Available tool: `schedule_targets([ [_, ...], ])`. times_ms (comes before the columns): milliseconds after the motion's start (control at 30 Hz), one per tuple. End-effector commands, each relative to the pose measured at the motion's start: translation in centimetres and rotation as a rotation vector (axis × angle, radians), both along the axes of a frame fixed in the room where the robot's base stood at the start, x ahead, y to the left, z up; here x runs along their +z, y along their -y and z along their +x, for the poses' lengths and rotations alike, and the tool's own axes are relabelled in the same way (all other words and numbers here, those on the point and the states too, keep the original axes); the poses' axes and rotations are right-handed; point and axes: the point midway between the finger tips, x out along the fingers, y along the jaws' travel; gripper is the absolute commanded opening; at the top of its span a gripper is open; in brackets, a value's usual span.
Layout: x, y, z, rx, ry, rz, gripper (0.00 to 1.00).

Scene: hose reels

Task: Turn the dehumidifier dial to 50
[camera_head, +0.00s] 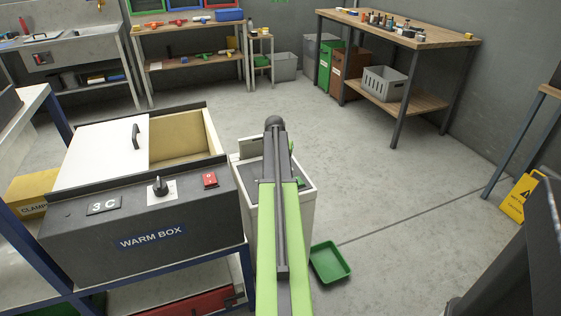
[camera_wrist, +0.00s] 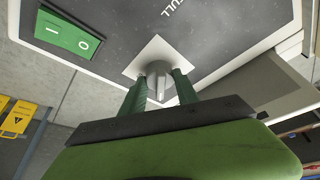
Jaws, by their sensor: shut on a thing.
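The dehumidifier is the white box with a grey top (camera_head: 248,193) beside the warm box; my arm crosses in front of it and hides much of it. In the wrist view its dark grey panel (camera_wrist: 215,45) shows a grey round dial (camera_wrist: 158,72) on a white square plate. My gripper (camera_wrist: 160,84) has its green fingers on either side of the dial and is shut on it. No numbers around the dial can be read, so its setting cannot be told. In the head view the dial and gripper fingers are hidden.
A green I/O switch (camera_wrist: 68,39) sits on the same panel. The warm box (camera_head: 150,236), with its own black knob (camera_head: 160,187), stands close to the left. A green tray (camera_head: 330,263) lies on the floor to the right. Open floor lies beyond.

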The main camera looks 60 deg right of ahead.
Motion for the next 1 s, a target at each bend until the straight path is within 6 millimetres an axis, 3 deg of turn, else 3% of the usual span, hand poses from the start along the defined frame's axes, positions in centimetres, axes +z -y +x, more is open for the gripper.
schedule_targets([
  [400,-0.06,-0.28,0.25,-0.166,0.001,0.006,0.0],
  [933,-0.08,-0.36,0.3,-0.185,0.001,0.008,0.0],
  [967,-0.08,-0.36,0.3,-0.185,0.001,0.008,0.41],
  [1000,-0.08,-0.36,0.3,-0.184,0.0,0.007,0.46],
])
